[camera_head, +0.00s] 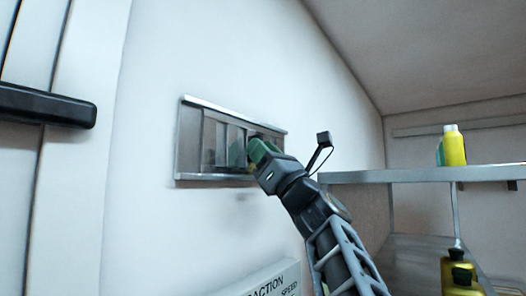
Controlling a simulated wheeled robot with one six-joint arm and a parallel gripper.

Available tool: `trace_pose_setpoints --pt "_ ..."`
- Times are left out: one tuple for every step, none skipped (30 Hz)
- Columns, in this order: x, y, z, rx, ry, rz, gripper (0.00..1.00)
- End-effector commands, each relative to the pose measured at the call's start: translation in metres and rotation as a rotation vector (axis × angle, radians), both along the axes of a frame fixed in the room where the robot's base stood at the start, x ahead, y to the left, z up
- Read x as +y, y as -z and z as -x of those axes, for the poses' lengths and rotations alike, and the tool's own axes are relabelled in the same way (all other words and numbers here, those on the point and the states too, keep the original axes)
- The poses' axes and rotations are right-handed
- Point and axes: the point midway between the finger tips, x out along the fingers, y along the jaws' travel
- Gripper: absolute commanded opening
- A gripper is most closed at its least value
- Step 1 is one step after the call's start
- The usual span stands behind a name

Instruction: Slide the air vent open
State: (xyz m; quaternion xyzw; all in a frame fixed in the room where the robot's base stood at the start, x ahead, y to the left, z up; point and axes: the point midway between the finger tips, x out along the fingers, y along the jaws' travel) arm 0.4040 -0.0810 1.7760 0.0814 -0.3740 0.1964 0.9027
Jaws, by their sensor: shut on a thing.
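The air vent (190,143) is a grey metal slatted panel on the white wall, left of the picture's middle, with a bright rail along its top. My gripper (249,152) is at the right part of the vent, its green fingers against the slats. It is shut on a part of the vent there; the fingers and my wrist hide the held part and the vent's right end. Dark upright slats show in the middle of the vent.
A grey shelf (400,174) stands at the right with a yellow bottle (453,149) on it. More yellow bottles (458,272) are below. A sign (262,282) is under the vent. A black handle (45,105) sticks out at the left. The wall around the vent is clear.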

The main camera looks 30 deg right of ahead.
Motion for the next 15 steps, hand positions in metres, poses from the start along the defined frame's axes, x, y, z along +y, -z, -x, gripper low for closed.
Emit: trace_pose_setpoints --pt "0.0 0.0 0.0 0.0 0.0 0.0 0.1" --pt "0.0 0.0 0.0 0.0 0.0 0.0 0.07" --pt "0.0 0.0 0.0 0.0 0.0 0.0 0.04" --pt "0.0 0.0 0.0 0.0 0.0 0.0 0.01" --pt "0.0 0.0 0.0 0.0 0.0 0.0 0.0" --pt "0.0 0.0 0.0 0.0 0.0 0.0 0.0" --pt "0.0 0.0 0.0 0.0 0.0 0.0 0.0" --pt "0.0 0.0 0.0 0.0 0.0 0.0 0.0" --pt "0.0 0.0 0.0 0.0 0.0 0.0 0.0" --pt "0.0 0.0 0.0 0.0 0.0 0.0 0.0" --pt "0.001 0.0 0.001 0.0 -0.001 0.001 0.0" --pt "0.004 0.001 0.002 0.0 -0.001 0.001 0.0" --pt "0.006 0.001 0.003 -0.001 -0.001 0.001 0.0" --pt "0.01 0.002 0.005 -0.002 -0.001 0.002 0.0" --pt "0.016 0.002 0.007 -0.002 -0.004 0.003 0.0"
